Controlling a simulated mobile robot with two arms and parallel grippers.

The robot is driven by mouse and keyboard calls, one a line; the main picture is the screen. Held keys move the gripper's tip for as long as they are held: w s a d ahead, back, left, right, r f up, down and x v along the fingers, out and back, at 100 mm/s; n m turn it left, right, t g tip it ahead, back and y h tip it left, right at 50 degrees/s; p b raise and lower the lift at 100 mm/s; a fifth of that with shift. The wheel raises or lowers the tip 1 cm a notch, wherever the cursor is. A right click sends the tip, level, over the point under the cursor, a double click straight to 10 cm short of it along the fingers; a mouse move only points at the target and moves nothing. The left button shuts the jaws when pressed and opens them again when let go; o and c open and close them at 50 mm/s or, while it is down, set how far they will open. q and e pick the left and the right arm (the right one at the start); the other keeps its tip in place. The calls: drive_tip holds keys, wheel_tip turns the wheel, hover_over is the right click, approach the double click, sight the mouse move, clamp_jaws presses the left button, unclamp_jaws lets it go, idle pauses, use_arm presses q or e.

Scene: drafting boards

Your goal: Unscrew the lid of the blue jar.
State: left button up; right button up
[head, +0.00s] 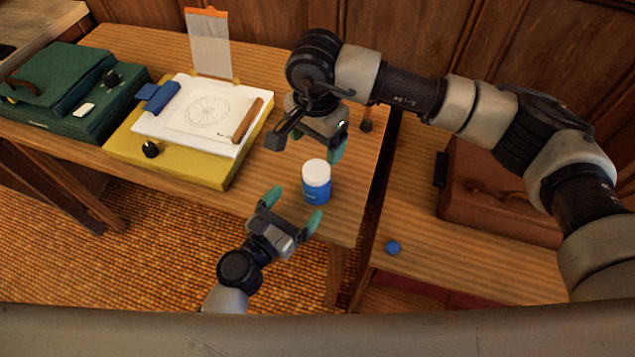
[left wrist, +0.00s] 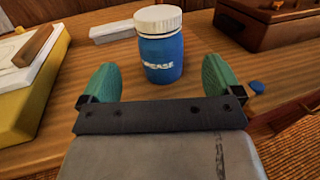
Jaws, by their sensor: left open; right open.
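The blue jar (head: 316,189) stands upright on the wooden table, near its front right corner. Its white lid (head: 315,168) sits on top. My left gripper (head: 292,208) is open and empty just in front of the jar, fingers pointing at it.
A yellow drafting board (head: 210,172) with a drawing and a brown block lies to the left, beside a green case (head: 75,95). A second wooden surface at right holds a brown case (head: 495,195) and a small blue piece (head: 393,248).

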sight(311, 187)
use_arm(q)
drive_tip(key=x, duration=0.8)
drive_tip(key=shift+w+d, duration=0.1)
drive_tip(key=shift+d, duration=0.05)
